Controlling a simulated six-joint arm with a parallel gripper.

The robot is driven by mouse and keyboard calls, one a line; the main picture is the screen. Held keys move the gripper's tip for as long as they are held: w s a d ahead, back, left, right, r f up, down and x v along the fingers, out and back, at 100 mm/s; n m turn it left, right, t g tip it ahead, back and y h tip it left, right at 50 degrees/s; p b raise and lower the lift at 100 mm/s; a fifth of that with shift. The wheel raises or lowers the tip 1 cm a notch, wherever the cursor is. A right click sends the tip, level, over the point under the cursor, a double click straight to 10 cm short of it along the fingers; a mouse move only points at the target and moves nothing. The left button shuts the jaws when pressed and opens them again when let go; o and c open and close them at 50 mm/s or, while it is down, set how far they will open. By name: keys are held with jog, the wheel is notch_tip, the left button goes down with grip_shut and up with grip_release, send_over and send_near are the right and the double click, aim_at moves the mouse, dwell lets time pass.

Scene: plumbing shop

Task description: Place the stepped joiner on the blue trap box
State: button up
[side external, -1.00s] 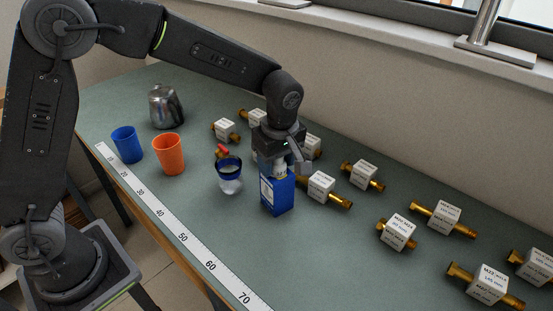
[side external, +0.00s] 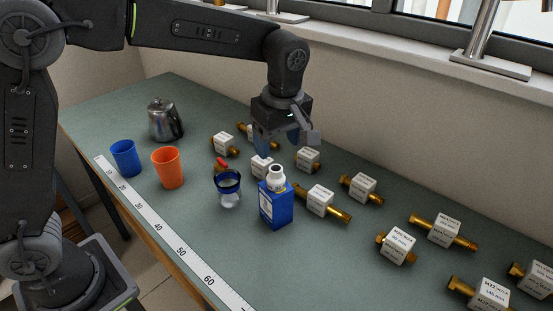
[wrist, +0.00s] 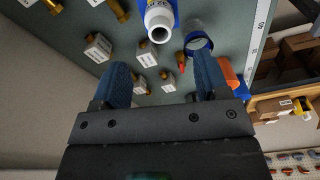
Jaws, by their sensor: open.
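The stepped joiner (side external: 276,178) is a white, stepped hollow piece. It stands upright on top of the blue trap box (side external: 275,209), near the middle of the bench. In the wrist view the joiner (wrist: 158,22) shows its open round end, with part of the blue box (wrist: 172,7) behind it. My gripper (side external: 281,145) is above and apart from the joiner. Its blue-padded fingers are spread, and in the wrist view nothing is between the fingertips (wrist: 163,73).
A glass with a blue rim (side external: 228,190) stands close left of the box. An orange cup (side external: 167,168), a blue cup (side external: 125,158) and a metal pitcher (side external: 164,120) stand further left. Several labelled brass fittings (side external: 320,200) lie behind and right. A ruler strip (side external: 165,225) runs along the front edge.

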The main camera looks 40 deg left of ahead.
jog(key=shift+d+r, duration=0.15)
jog(key=shift+r, duration=1.2)
jog(key=s+a+r+m+t+h, duration=0.1)
jog(key=s+a+r+m, duration=0.1)
jog(key=s+a+m, duration=0.3)
jog(key=s+a+r+m+t, duration=0.2)
jog(key=s+m, duration=0.1)
jog(key=s, duration=0.3)
jog(key=s+a+f+m+t, duration=0.2)
jog(key=s+a+f+m, duration=0.1)
jog(key=s+m, duration=0.4)
jog(key=s+f, duration=0.1)
jog(key=s, duration=0.2)
jog(key=shift+s+a, duration=0.15)
jog(key=shift+s, duration=0.1)
